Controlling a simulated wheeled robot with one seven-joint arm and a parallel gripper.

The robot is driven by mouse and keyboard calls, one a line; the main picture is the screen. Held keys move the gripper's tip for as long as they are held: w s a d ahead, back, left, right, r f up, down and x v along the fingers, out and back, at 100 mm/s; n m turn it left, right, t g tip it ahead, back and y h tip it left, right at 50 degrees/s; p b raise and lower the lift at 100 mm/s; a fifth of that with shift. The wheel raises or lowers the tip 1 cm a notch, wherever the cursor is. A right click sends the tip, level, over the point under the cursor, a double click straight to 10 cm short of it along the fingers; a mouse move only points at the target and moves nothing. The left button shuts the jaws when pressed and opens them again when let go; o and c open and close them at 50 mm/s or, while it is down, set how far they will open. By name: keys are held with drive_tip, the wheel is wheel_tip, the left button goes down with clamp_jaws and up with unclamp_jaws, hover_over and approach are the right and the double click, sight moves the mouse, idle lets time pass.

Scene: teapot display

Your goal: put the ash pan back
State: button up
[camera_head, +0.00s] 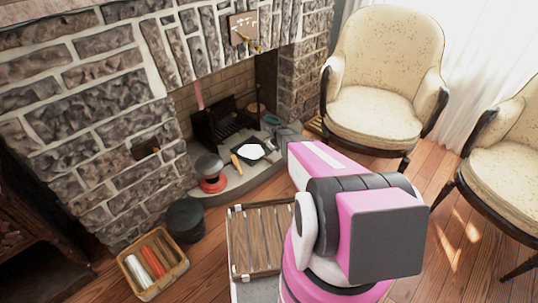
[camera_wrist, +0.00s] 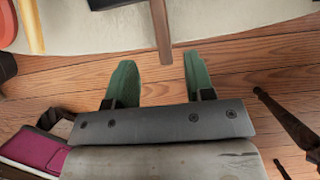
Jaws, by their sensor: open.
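The likely ash pan is a dark pan with a white inside (camera_head: 250,151), on the hearth in front of the grate. In the wrist view a dark edge (camera_wrist: 112,4) shows at the top, with a brown handle (camera_wrist: 161,28) reaching down from it. My gripper (camera_wrist: 157,62) is open, its two green fingers apart. The handle's end lies between the fingertips in that view, touching neither. I cannot tell its height relative to them. Most of the pan is out of the wrist view. In the head view my arm hides much of my gripper.
The black grate (camera_head: 222,122) stands in the stone fireplace. A red-based pot with a grey dome (camera_head: 210,172) and a yellow-handled tool (camera_head: 236,164) are left of the pan. A black bucket (camera_head: 185,219) and basket (camera_head: 153,263) stand on the floor. A cream armchair (camera_head: 380,110) is at right.

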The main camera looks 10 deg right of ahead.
drive_tip(key=s+a+r+n+g+h, duration=0.2)
drive_tip(key=s+r+n+g, duration=0.1)
drive_tip(key=s+r+n, duration=2.5)
drive_tip(key=s+r, duration=0.3)
drive_tip(key=s, duration=0.3)
drive_tip(key=shift+a+r+n+g+h, duration=0.2)
drive_tip(key=shift+r+n+g+h, duration=0.05)
drive_tip(key=shift+n+g+h, duration=0.15)
